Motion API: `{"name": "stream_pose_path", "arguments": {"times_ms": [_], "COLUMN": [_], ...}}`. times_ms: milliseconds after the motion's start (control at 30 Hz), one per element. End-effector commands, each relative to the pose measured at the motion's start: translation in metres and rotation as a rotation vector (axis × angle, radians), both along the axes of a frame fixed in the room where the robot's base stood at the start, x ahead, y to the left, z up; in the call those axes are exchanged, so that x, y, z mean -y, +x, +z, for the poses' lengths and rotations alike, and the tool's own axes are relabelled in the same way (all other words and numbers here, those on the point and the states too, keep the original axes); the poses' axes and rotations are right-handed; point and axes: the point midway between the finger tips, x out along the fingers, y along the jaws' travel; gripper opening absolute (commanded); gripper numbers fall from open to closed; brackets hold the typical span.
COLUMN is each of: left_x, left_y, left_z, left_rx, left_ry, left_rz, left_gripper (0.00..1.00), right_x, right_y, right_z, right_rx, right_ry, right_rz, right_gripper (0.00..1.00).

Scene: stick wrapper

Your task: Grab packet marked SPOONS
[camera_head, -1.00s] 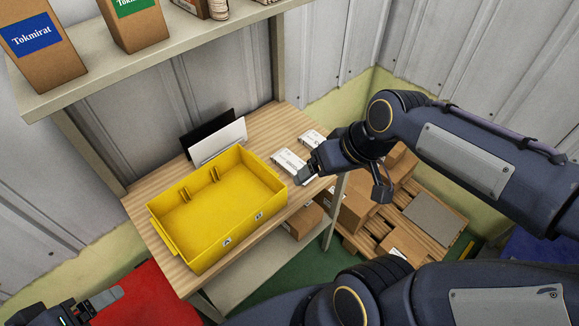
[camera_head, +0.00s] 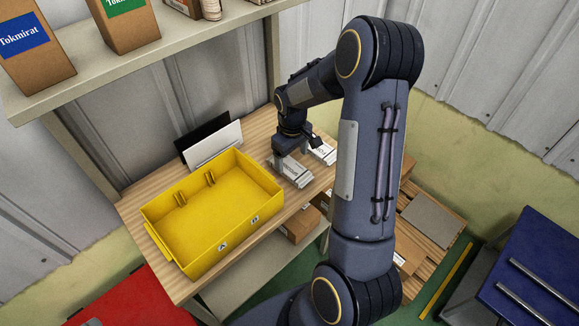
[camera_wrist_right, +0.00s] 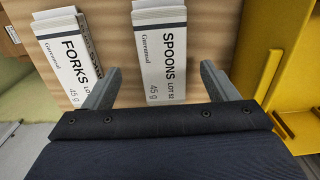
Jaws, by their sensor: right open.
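The SPOONS packet (camera_wrist_right: 165,50), white with black print, lies on the wooden table beside the yellow crate; it also shows in the head view (camera_head: 296,177). My right gripper (camera_wrist_right: 161,72) is open over the near end of this packet, one finger on each side, with nothing visibly gripped. In the head view the right gripper (camera_head: 291,166) covers part of the packet. I cannot tell how high the fingers are above the table. Of my left gripper, only a small grey piece (camera_head: 92,322) shows at the bottom left edge.
The FORKS packet (camera_wrist_right: 68,60) lies left of SPOONS in the wrist view, close to the left finger. The yellow crate (camera_head: 165,244) is empty and stands close by. A shelf (camera_head: 110,75) with boxes hangs above. Cardboard boxes (camera_head: 298,226) sit below the table.

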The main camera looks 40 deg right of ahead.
Motion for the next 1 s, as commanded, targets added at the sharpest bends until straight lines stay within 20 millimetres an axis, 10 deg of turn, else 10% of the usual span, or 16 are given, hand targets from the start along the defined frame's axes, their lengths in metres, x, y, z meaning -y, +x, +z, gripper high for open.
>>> {"name": "stream_pose_path", "arguments": {"times_ms": [500, 867, 1000], "left_x": [0.000, 0.000, 0.000], "left_y": [0.000, 0.000, 0.000], "left_z": [0.009, 0.010, 0.010], "left_rx": [0.000, 0.000, 0.000], "left_ry": [0.000, 0.000, 0.000], "left_rz": [0.000, 0.000, 0.000], "left_gripper": [1.00, 1.00, 1.00], "right_x": [-0.003, -0.003, -0.003], "right_y": [-0.002, -0.002, -0.002], "right_z": [-0.034, -0.033, -0.033], "right_rx": [0.000, 0.000, 0.001], "right_ry": [0.001, 0.001, 0.001], "right_rz": [-0.001, -0.001, -0.001], "right_gripper": [0.79, 0.32, 0.31]}}
